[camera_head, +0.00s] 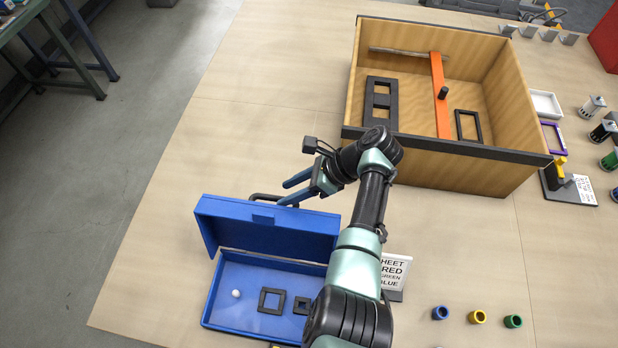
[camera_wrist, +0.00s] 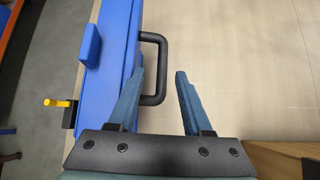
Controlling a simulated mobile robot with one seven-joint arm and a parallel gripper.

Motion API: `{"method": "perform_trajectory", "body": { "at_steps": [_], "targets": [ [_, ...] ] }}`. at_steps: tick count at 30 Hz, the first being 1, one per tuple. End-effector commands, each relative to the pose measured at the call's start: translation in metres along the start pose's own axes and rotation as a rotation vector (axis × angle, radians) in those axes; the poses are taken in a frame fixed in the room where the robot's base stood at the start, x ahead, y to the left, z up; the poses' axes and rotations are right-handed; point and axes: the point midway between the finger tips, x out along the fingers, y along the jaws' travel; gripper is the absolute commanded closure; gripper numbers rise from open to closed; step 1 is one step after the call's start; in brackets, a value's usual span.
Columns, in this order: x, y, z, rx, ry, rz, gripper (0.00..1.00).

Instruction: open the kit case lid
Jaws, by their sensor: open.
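The blue kit case (camera_head: 212,290) stands on the table with its lid (camera_head: 265,222) raised, tilted up at the back edge. A white ball (camera_head: 236,294) and black square frames (camera_head: 271,301) lie inside the case. A black handle (camera_head: 268,197) sticks out from the lid's outer side. My gripper (camera_head: 289,192) is open behind the lid, close to the handle. In the wrist view, the fingers of my gripper (camera_wrist: 161,75) are apart, with part of the handle (camera_wrist: 158,92) between them. I cannot tell whether they touch it. My arm hides the case's right side.
A wooden box (camera_head: 440,155) with an orange bar (camera_head: 438,85) stands behind and right of my arm. A sign (camera_head: 395,270) stands just right of my arm. Small coloured rings (camera_head: 477,317) lie at the front right. The table left of my gripper is clear.

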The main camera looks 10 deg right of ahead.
Motion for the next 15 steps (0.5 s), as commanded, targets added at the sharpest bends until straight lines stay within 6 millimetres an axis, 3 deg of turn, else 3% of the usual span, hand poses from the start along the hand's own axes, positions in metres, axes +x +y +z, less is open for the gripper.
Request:
{"method": "perform_trajectory", "body": {
  "at_steps": [6, 15],
  "targets": [
    [-0.046, -0.001, -0.001, 0.000, 0.000, -0.005, 0.50],
    [-0.072, 0.000, -0.001, 0.000, 0.001, -0.001, 0.50]
  ]
}}
